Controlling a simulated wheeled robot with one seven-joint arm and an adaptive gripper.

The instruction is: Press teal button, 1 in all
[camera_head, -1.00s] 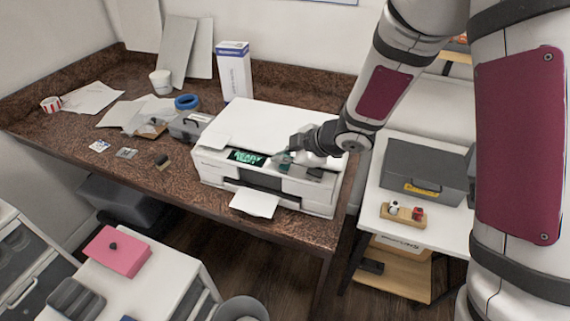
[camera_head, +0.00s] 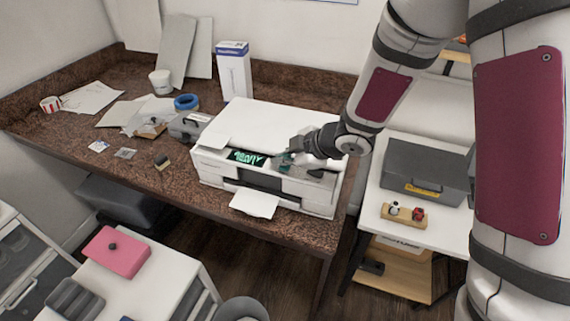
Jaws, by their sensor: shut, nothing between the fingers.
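A white printer (camera_head: 274,122) stands on the brown countertop, with a dark lit display (camera_head: 245,158) on its front panel. A small teal button (camera_head: 285,160) shows just right of the display, partly hidden by my gripper. My gripper (camera_head: 287,158) is shut and empty, its tips down at the panel over the teal button. I cannot tell whether the tips touch the button or how far it is pressed.
A paper sheet (camera_head: 254,204) sticks out of the printer's front. A grey case (camera_head: 188,126), blue tape roll (camera_head: 187,102) and white box (camera_head: 235,72) stand left and behind. A dark toolbox (camera_head: 424,171) sits on the white table at right.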

